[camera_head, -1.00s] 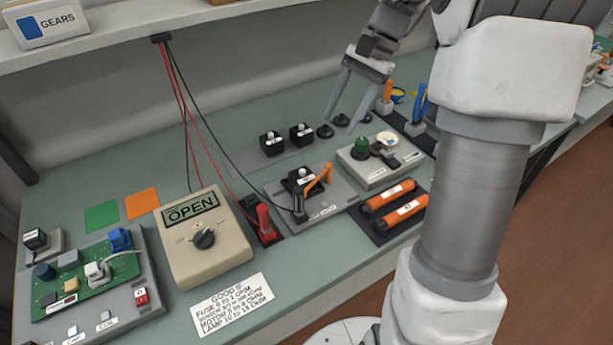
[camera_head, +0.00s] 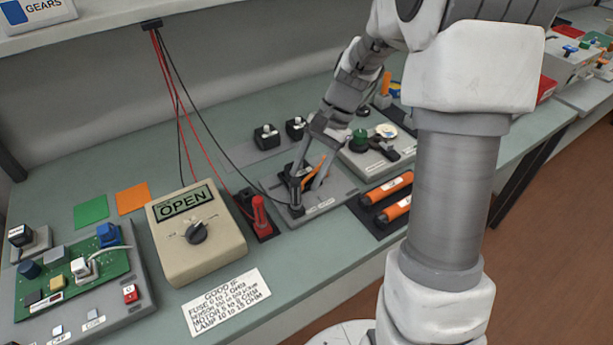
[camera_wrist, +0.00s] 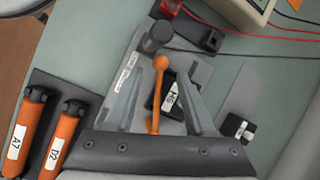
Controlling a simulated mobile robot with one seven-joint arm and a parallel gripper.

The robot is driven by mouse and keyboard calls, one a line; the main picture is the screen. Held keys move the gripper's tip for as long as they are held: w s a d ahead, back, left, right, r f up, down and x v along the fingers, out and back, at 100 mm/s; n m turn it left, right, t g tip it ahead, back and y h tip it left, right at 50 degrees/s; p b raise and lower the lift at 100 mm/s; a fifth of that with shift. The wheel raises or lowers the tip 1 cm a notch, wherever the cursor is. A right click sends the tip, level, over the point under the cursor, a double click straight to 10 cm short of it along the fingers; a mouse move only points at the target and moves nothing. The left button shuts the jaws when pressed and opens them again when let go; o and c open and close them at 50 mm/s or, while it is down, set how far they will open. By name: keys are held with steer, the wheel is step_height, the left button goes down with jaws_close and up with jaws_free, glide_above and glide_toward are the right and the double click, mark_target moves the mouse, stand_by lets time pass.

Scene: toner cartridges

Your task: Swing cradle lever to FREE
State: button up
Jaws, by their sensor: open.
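The grey cradle (camera_head: 333,203) sits on the bench in the head view, and its base also shows in the wrist view (camera_wrist: 120,88). Its orange lever (camera_wrist: 158,95) has a round knob and stands between my fingers in the wrist view. In the head view the lever (camera_head: 312,173) is partly covered by the fingers. My gripper (camera_head: 309,172) is open around the lever, one finger on each side; contact cannot be told. A dark block with a white label (camera_wrist: 167,92) sits in the cradle behind the lever. The cradle's small labels are too blurred to read.
A black probe (camera_head: 295,192) stands at the cradle's left end, its dark top near the lever knob. A red probe (camera_head: 260,215) and a meter reading OPEN (camera_head: 196,232) are further left. Two orange cartridges (camera_head: 396,200) lie to the right. Two black blocks stand behind.

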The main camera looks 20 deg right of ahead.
steer(key=shift+a+f, duration=0.15)
steer(key=shift+f, duration=0.25)
steer(key=shift+c, duration=0.2)
jaws_close()
stand_by(1.0)
